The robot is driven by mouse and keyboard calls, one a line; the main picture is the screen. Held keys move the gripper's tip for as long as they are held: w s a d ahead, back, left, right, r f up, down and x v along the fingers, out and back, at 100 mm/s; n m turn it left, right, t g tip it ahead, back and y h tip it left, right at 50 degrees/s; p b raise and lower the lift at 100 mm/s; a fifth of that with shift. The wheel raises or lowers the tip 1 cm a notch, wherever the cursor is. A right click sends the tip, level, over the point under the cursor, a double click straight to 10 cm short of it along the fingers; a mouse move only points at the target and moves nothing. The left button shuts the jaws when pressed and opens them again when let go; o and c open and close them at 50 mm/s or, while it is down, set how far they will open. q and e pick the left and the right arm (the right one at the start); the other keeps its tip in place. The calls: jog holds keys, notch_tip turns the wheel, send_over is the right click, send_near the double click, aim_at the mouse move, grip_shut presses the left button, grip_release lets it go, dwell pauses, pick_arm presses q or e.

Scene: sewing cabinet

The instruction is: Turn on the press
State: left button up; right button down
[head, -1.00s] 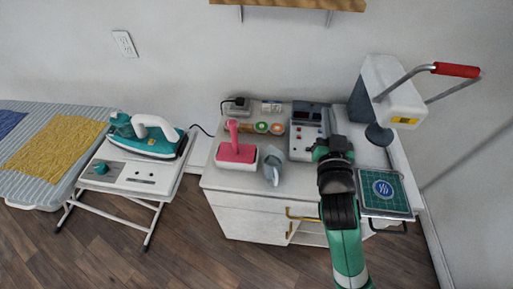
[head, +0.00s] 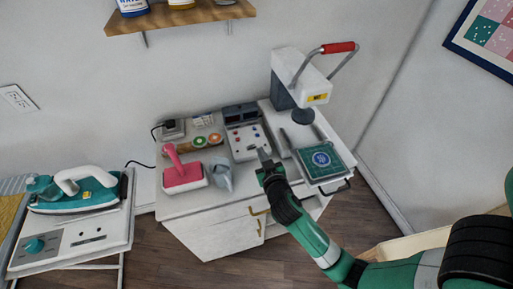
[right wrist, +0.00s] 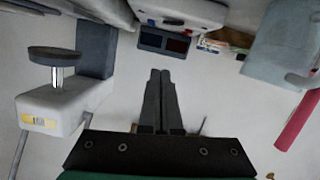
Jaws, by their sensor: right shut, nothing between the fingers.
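The press (head: 297,75) stands at the right of the white cabinet, with its red-gripped handle (head: 338,47) raised and a green pad (head: 320,158) on its lower plate. Left of it is a grey control box (head: 246,141) with red and blue buttons and dark displays. My right gripper (head: 265,157) is shut and empty, its tips by the box's front right corner; I cannot tell whether they touch. In the right wrist view the closed fingers (right wrist: 160,75) point toward the upside-down box (right wrist: 180,14), and the press head (right wrist: 65,105) is at left. My left gripper is out of view.
On the white cabinet (head: 205,236), a pink-handled tool (head: 183,174), a grey-blue object (head: 222,177) and tape rolls (head: 207,141) sit left of the box. An iron (head: 75,194) rests on a stand at left. A shelf (head: 185,16) hangs above.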

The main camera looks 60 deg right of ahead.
jog(key=b, duration=0.2)
send_over(257, 146)
jog(key=s+a, duration=0.1)
jog(key=a, duration=0.2)
jog(key=shift+a+f, duration=0.2)
jog(key=shift+f, duration=0.85)
jog(key=f, duration=0.1)
jog(key=f+b, duration=0.2)
jog(key=shift+s+d+f, duration=0.1)
jog(key=shift+d+f, duration=0.1)
jog(key=shift+d, duration=0.05)
jog(key=shift+f, duration=0.15)
jog(key=shift+d+f+b, duration=0.1)
jog(key=shift+f+b, duration=0.25)
jog(key=shift+f, duration=0.05)
jog(key=shift+s+d+f+m+b, duration=0.15)
jog(key=shift+f+m+b, duration=0.2)
jog(key=shift+m, duration=0.25)
jog(key=s+a+r+p, duration=0.6)
jog(key=s+r, duration=0.1)
jog(key=shift+a+p, duration=0.35)
jog(key=shift+a, duration=0.05)
